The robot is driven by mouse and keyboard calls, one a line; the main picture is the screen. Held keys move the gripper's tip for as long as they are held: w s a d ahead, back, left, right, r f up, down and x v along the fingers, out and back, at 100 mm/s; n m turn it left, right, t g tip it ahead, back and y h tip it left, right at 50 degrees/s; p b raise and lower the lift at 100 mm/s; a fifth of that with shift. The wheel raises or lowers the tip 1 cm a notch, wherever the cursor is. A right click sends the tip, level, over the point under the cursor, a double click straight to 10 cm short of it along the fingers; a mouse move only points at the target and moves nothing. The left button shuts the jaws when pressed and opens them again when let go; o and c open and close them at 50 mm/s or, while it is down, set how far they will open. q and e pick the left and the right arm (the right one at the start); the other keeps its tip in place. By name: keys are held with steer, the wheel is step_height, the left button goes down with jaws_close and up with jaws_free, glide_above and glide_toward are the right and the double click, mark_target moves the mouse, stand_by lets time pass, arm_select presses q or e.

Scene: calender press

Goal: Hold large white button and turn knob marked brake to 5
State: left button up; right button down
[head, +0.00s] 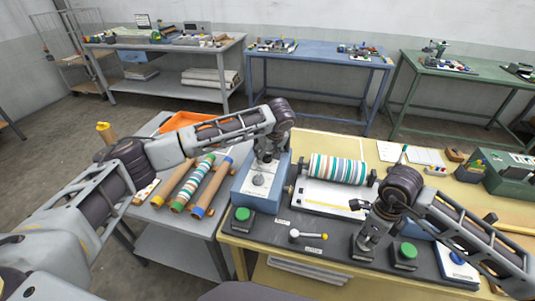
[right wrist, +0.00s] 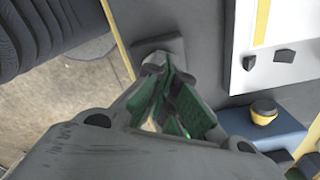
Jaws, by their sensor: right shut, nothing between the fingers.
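A dark square button block (head: 358,249) stands at the front of the press's dark plate. My right gripper (head: 367,241) is shut and points down onto it. In the right wrist view, my right fingertips (right wrist: 165,72) are at a pale, rounded button (right wrist: 153,60) on a grey square base; they hide part of it, and I cannot tell whether they press it. A blue box (head: 262,203) at the left carries a dial plate with a knob (head: 259,180). My left gripper (head: 266,155) is just above the knob, its fingers too small to judge. The dial markings are unreadable.
Green buttons stand at the left (head: 242,214) and right (head: 408,250). A striped roll (head: 338,169) sits behind. Rolls (head: 192,184) lie on the grey left table.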

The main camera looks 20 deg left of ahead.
arm_select(q)
steer(key=shift+f, duration=0.1)
steer(key=c, duration=1)
